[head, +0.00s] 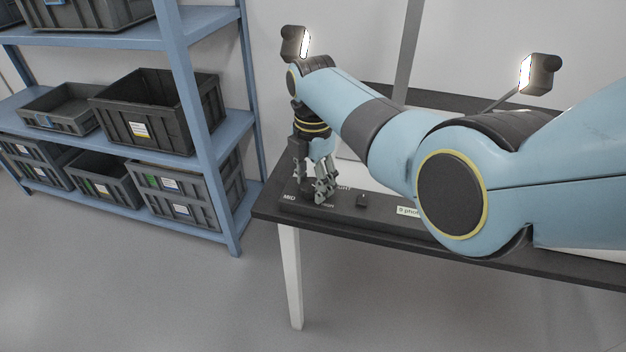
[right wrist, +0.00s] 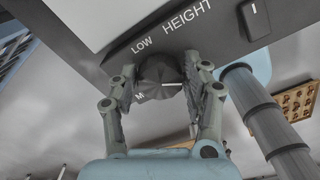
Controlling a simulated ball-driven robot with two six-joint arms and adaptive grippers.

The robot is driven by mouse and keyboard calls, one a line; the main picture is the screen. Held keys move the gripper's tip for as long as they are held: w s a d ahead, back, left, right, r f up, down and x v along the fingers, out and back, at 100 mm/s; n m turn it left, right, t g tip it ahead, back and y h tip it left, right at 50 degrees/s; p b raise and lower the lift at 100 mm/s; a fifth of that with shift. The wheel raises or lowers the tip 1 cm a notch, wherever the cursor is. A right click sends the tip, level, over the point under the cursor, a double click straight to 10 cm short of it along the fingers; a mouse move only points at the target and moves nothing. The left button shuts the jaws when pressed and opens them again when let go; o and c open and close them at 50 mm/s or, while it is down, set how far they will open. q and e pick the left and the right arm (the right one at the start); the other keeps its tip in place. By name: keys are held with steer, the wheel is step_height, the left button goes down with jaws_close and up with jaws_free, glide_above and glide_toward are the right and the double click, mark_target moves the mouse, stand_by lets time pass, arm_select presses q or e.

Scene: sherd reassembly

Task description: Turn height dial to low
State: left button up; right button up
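The height dial (right wrist: 160,74) is a dark round knob on the dark panel, with a white mark at its lower right in the right wrist view. The label LOW (right wrist: 141,44) is printed above it, HEIGHT (right wrist: 187,17) stands to the upper right, and a label starting with M is at its lower left, partly hidden. My right gripper (head: 318,192) points down at the dial. In the right wrist view its fingers (right wrist: 162,82) stand on both sides of the knob, very close to it; I cannot tell whether they press on it. My left gripper is out of view.
A small dark switch (head: 362,200) sits on the panel right of the dial. The dark table (head: 268,208) ends just left of the panel. A blue shelf (head: 226,200) with grey crates (head: 150,112) stands to the left, with open floor in front.

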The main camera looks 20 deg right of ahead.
steer(key=c, duration=0.7)
steer(key=shift+o, duration=0.2)
